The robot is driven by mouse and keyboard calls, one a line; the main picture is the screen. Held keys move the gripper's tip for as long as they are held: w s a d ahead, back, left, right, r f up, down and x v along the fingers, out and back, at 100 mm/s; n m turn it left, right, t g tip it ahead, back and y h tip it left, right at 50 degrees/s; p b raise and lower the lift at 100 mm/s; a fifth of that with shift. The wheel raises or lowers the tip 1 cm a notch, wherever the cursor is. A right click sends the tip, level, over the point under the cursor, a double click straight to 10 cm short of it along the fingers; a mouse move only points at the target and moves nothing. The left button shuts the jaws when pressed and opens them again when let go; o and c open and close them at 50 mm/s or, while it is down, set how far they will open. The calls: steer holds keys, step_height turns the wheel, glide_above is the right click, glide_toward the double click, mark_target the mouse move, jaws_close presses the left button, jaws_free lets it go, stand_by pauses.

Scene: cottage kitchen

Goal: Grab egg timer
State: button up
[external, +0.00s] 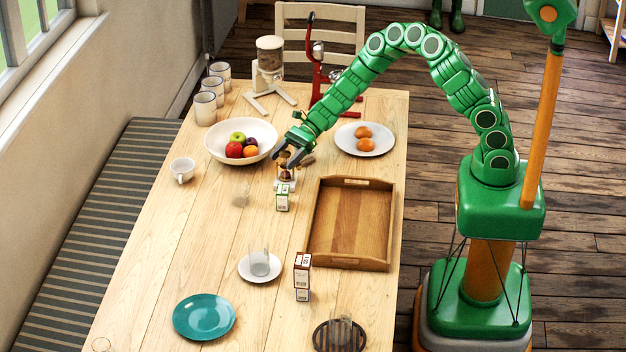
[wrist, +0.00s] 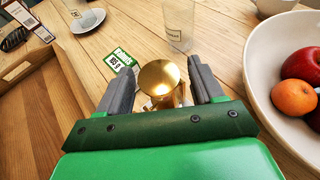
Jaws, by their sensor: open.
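The egg timer, with a round, shiny gold top (wrist: 159,76), stands between the two fingers of my gripper (wrist: 162,88) in the wrist view. Clear space shows between the top and the right finger; the left finger is close beside it. Much of its body is hidden below the top and by my gripper. In the external view my gripper (external: 289,158) points down over the table, with the egg timer (external: 285,175) partly hidden under it. My gripper is open and empty.
A small green-and-white carton (external: 283,198) stands close in front of the timer. A clear glass (external: 240,196) is to the left. The fruit bowl (external: 211,143) is behind left, the egg plate (external: 346,143) behind right. A wooden tray (external: 318,215) lies to the right.

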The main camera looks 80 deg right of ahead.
steer(key=c, duration=1.2)
jaws_close()
steer(key=shift+r, duration=0.15)
